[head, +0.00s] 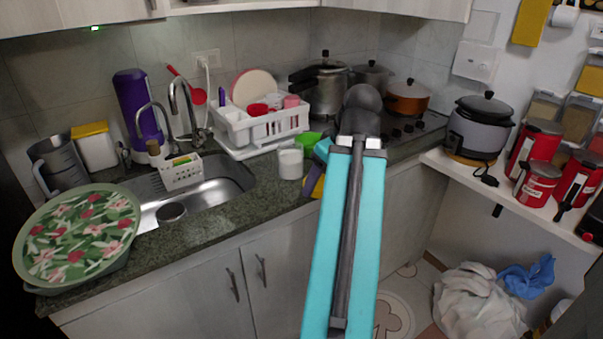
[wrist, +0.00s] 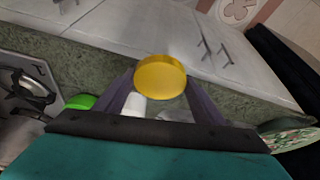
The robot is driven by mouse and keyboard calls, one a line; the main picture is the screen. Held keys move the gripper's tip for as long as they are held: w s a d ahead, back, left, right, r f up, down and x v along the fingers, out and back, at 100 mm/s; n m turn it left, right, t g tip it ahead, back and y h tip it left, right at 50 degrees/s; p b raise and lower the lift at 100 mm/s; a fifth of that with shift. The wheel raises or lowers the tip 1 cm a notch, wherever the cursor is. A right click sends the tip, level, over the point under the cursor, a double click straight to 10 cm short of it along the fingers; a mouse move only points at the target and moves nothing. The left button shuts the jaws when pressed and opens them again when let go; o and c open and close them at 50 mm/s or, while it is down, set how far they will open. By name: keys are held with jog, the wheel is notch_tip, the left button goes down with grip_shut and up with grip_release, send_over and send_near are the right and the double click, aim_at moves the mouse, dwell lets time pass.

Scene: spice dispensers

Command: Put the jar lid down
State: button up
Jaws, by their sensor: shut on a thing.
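The jar lid is a round yellow disc (wrist: 160,77), held between the fingertips of my gripper (wrist: 159,84) in the wrist view. In the head view my gripper (head: 315,178) is partly hidden behind my teal arm, and a bit of the yellow lid (head: 319,187) shows beside it. The lid is held near the front edge of the counter, seemingly above it; its exact height is unclear. An open-looking white jar (head: 290,162) stands on the counter just left of my gripper. A white object (wrist: 135,104) shows partly behind the lid in the wrist view.
A bright green item (head: 306,139) is behind the gripper. A dish rack (head: 262,128) and sink (head: 215,180) are to the left. The stove (head: 425,124) with several pots is to the right. Counter (head: 225,222) in front of the sink is clear.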

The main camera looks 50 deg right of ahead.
jog(key=shift+w+a+f, duration=0.15)
jog(key=shift+a, duration=0.15)
jog(key=shift+d, duration=0.15)
jog(key=shift+w+d+r+p, duration=0.2)
jog(key=shift+d+p, duration=0.15)
jog(key=shift+p, duration=0.55)
jog(key=shift+w+d+p, duration=0.35)
jog(key=shift+d+p, duration=0.35)
jog(key=shift+p, duration=0.4)
jog(key=p, duration=0.2)
jog(key=d+p, duration=0.1)
jog(key=p, duration=0.2)
jog(key=shift+w+d+f, duration=0.15)
jog(key=shift+w+d, duration=0.1)
jog(key=shift+w, duration=0.15)
jog(key=d+p, duration=0.1)
jog(key=p, duration=0.2)
jog(key=shift+w, duration=0.25)
jog(key=shift+w+d+f+p, duration=0.25)
jog(key=shift+w+d+p, duration=0.5)
jog(key=shift+d, duration=0.7)
jog(key=shift+w+d+f+p, duration=0.2)
jog(key=shift+w+d+p, duration=0.5)
jog(key=shift+d, duration=0.7)
jog(key=shift+w+d+f+p, duration=0.25)
jog(key=shift+w+d+p, duration=0.5)
jog(key=shift+d, duration=0.7)
jog(key=shift+d, duration=0.1)
